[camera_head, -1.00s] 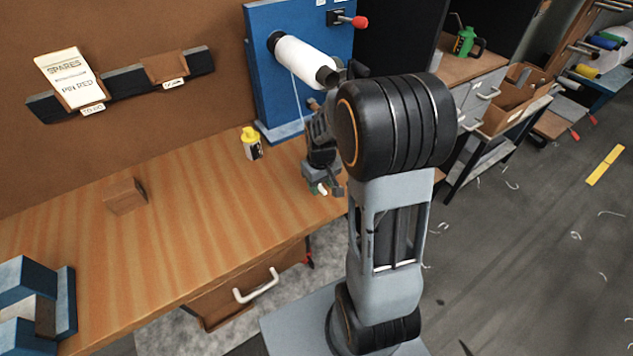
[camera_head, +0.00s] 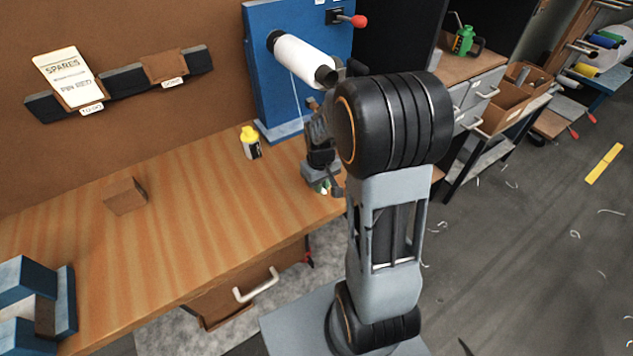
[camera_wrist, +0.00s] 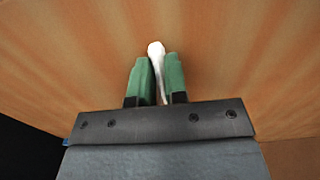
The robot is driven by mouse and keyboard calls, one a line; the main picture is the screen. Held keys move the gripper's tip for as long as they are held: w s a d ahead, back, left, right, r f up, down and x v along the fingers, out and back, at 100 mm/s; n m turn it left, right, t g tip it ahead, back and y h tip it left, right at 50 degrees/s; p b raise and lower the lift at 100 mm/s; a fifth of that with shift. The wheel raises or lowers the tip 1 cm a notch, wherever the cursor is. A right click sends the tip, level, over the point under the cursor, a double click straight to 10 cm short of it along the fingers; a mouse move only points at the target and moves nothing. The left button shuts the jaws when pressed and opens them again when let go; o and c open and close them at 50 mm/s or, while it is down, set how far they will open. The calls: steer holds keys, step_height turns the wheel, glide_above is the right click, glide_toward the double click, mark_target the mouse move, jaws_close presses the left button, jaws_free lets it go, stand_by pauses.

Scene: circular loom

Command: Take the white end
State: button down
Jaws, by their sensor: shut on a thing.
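The white end (camera_wrist: 156,49) shows in the wrist view between the two green fingertips of my gripper (camera_wrist: 155,78). My gripper is shut on it, and its rounded tip sticks out past the fingers. In the head view my gripper (camera_head: 323,187) is low over the right part of the wooden bench, and my arm hides part of it. The white spool (camera_head: 303,59) sits on the blue loom panel (camera_head: 262,75). A thin white thread (camera_head: 297,95) hangs down from the spool towards my gripper.
A red-knobbed lever (camera_head: 358,21) is on the panel. The bench middle is clear.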

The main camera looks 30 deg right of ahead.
steer(key=shift+r, duration=0.1)
steer(key=shift+r, duration=0.55)
steer(key=s+a+r+b, duration=0.1)
steer(key=s+a+r, duration=0.5)
steer(key=s+r, duration=0.5)
steer(key=shift+s+r, duration=0.35)
steer(key=shift+s, duration=0.55)
steer(key=c, duration=1.8)
jaws_free()
jaws_close()
steer(key=shift+w+d, duration=0.1)
